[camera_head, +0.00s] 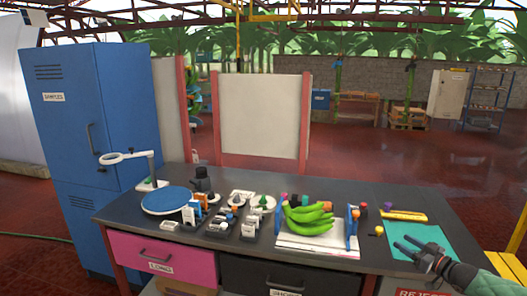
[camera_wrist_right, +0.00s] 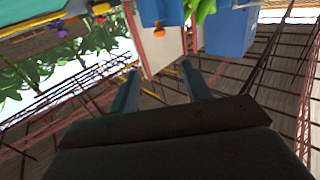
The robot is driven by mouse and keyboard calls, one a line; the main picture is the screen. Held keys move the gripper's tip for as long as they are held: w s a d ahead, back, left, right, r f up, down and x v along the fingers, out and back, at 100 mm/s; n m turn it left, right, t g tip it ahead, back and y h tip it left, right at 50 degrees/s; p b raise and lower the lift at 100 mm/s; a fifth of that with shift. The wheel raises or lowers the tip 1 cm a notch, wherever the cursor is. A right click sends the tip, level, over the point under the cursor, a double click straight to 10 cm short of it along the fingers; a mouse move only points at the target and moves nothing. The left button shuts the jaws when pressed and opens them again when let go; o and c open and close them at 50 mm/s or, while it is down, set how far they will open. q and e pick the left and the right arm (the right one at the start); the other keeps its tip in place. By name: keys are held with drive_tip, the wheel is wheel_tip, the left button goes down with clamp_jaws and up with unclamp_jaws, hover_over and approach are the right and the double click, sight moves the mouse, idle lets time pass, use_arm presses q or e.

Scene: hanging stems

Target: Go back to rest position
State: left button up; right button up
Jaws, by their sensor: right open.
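My right gripper (camera_head: 401,243) reaches in from the lower right of the head view, over the teal mat (camera_head: 440,238) on the right part of the dark worktable. Its two fingers are apart and nothing is between them. In the right wrist view its fingers (camera_wrist_right: 159,74) also stand apart and empty, with the scene upside down behind them. My left gripper and arm do not show in either view.
Green bananas (camera_head: 308,218) lie over white sheets between blue uprights, left of my right gripper. A yellow tool (camera_head: 404,215) lies behind it. A blue round plate (camera_head: 167,200) and a ring lamp (camera_head: 128,157) stand at the left, beside a blue cabinet (camera_head: 88,120).

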drive_tip(key=s+a+f+g+h, duration=0.1)
drive_tip(key=s+a+f+g, duration=0.1)
drive_tip(key=s+a+f, duration=0.6)
drive_tip(key=s+a+f+g+h, duration=0.1)
drive_tip(key=s+a+f, duration=0.25)
drive_tip(key=a, duration=0.85)
drive_tip(key=s+a+f+g, duration=0.2)
drive_tip(key=s+a+f, duration=0.4)
drive_tip(key=a, duration=0.4)
drive_tip(key=s+d+f+m+g+h, duration=0.1)
drive_tip(key=s+d+m+g+h, duration=0.2)
drive_tip(key=s, duration=1.2)
drive_tip(key=s+d+f+m+g+h, duration=0.1)
drive_tip(key=s+g+h, duration=0.3)
drive_tip(key=s, duration=1)
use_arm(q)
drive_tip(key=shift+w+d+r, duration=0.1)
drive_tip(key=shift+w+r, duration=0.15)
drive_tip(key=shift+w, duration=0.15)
use_arm(e)
drive_tip(key=s+a+f+g, duration=0.1)
drive_tip(key=s+a+f, duration=0.1)
drive_tip(key=f, duration=1.4)
drive_tip(key=s+a+f+g, duration=0.1)
drive_tip(key=a+f, duration=0.2)
drive_tip(key=f, duration=1.3)
drive_tip(key=shift+s+f+y, duration=0.3)
drive_tip(key=shift+s+f, duration=0.05)
